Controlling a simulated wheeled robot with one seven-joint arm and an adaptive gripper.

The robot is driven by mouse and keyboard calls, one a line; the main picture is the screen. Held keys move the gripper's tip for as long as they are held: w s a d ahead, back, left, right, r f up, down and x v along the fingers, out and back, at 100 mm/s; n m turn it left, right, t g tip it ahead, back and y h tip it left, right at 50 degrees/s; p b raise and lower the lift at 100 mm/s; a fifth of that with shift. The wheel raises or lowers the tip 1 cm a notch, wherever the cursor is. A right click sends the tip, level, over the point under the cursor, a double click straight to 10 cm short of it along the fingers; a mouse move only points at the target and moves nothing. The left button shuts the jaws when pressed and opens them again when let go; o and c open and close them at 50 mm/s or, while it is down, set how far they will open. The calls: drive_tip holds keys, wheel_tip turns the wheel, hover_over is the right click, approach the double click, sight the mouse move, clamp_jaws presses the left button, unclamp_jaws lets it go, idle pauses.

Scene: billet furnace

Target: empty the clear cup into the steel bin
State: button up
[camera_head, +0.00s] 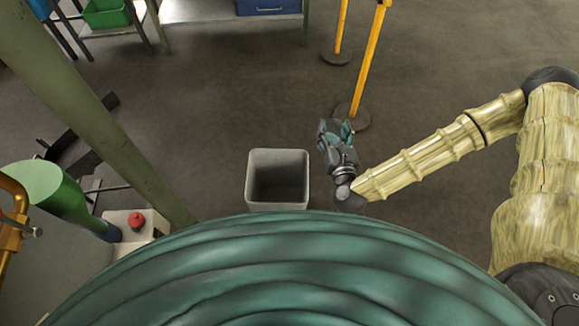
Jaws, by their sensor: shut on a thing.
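The steel bin (279,203) stands on the floor near the middle of the view, a grey square bin with its open top facing up and a dark inside. My gripper (337,130) is just right of the bin and beyond its right rim in the picture, at the end of my outstretched arm. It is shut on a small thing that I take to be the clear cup. The cup's outline barely shows among the dark and teal fingers, so I cannot tell its tilt or its contents.
Yellow posts (370,62) on dark round bases stand just beyond my gripper. A green slanted post (95,120) and a grey box with a red button (137,220) are at left. A table with a blue box (268,6) is at the back. Floor right of the posts is clear.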

drive_tip(key=w+a+f+n+g+y+b, duration=0.3)
drive_tip(key=f+b, duration=0.9)
drive_tip(key=b, duration=0.9)
drive_tip(key=w+a+f+n+g+y+b, duration=0.3)
drive_tip(key=a+f+n+y+b, duration=0.3)
drive_tip(key=f+b, duration=0.7)
drive_tip(key=w+a+f+n+g+y+b, duration=0.2)
drive_tip(key=f+b, duration=1.1)
drive_tip(key=b, duration=1.7)
drive_tip(key=a+n+g+y, duration=0.2)
drive_tip(key=a+g+y, duration=0.1)
drive_tip(key=a+y, duration=0.1)
drive_tip(key=shift+w+a+n+y+b, duration=0.35)
drive_tip(key=shift+w+a+n+y, duration=0.05)
drive_tip(key=shift+a, duration=0.4)
drive_tip(key=shift+s+r+g+b, duration=0.1)
drive_tip(key=shift+s+g+b, duration=0.1)
drive_tip(key=shift+g+b, duration=0.3)
drive_tip(key=shift+r+p, duration=0.3)
drive_tip(key=shift+p, duration=0.5)
drive_tip(key=m+h+p, duration=0.1)
drive_tip(key=p, duration=0.5)
drive_tip(key=r+m+g+p, duration=0.1)
drive_tip(key=m+p, duration=0.1)
drive_tip(key=p, duration=0.5)
drive_tip(key=shift+w+r+g+h, duration=0.1)
drive_tip(key=shift+r+g+h, duration=0.1)
drive_tip(key=shift+g+h, duration=0.15)
